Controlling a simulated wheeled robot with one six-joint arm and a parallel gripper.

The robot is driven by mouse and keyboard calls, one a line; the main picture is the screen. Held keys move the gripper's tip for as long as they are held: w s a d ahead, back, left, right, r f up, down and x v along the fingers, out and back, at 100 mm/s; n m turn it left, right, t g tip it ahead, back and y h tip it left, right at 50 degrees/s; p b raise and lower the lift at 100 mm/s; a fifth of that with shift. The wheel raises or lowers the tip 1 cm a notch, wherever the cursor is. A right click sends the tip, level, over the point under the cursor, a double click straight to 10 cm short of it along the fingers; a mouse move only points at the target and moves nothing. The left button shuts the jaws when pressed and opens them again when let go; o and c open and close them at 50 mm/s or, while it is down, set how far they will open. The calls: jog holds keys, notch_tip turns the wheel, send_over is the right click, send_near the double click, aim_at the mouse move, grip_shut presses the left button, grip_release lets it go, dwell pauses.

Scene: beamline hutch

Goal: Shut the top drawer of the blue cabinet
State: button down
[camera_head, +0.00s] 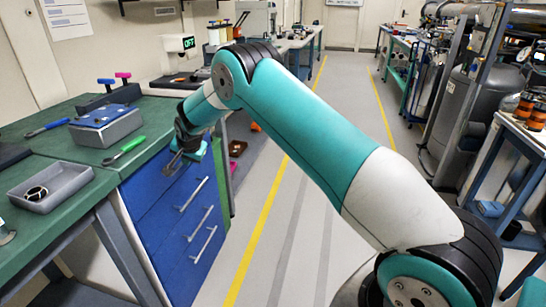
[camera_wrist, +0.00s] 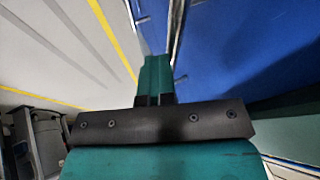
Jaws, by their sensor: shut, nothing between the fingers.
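The blue cabinet (camera_head: 165,215) stands under the green bench, its front facing right, with silver bar handles one above another. The top drawer's handle (camera_head: 194,194) is the uppermost of these. I cannot tell clearly how far that drawer stands out. My gripper (camera_head: 174,165) is shut and empty, pointing down by the cabinet's upper front, above and left of the top handle. In the wrist view the closed teal fingers (camera_wrist: 157,75) lie beside the cabinet's blue surface (camera_wrist: 240,45). Contact cannot be told.
The green bench (camera_head: 75,155) holds a grey tray (camera_head: 72,188), a green-handled screwdriver (camera_head: 125,150) and a grey-blue box (camera_head: 105,128) near the cabinet. Grey floor with a yellow line (camera_head: 257,235) lies open to the right. A tank (camera_head: 465,115) stands at far right.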

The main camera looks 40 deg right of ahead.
jog(key=shift+w+a+r, duration=0.15)
jog(key=shift+w+r, duration=0.1)
jog(key=s+a+r+n+g+y+p, duration=0.1)
jog(key=s+a+r+n+y+p, duration=0.2)
jog(key=s+r, duration=1.45)
jog(key=s+a+r+n+g+p, duration=0.2)
jog(key=s+r+n, duration=0.1)
jog(key=s, duration=0.8)
jog(key=s+a+r+n+g+y+p, duration=0.1)
jog(key=s+r+n, duration=0.3)
jog(key=s, duration=0.7)
jog(key=s+a+r+n+g+p, duration=0.2)
jog(key=s+n, duration=0.4)
jog(key=s, duration=0.6)
notch_tip(320, 180, up, 2)
jog(key=shift+a+r+g+p, duration=0.1)
jog(key=shift+a+g+p, duration=0.2)
jog(key=shift+a+p, duration=0.5)
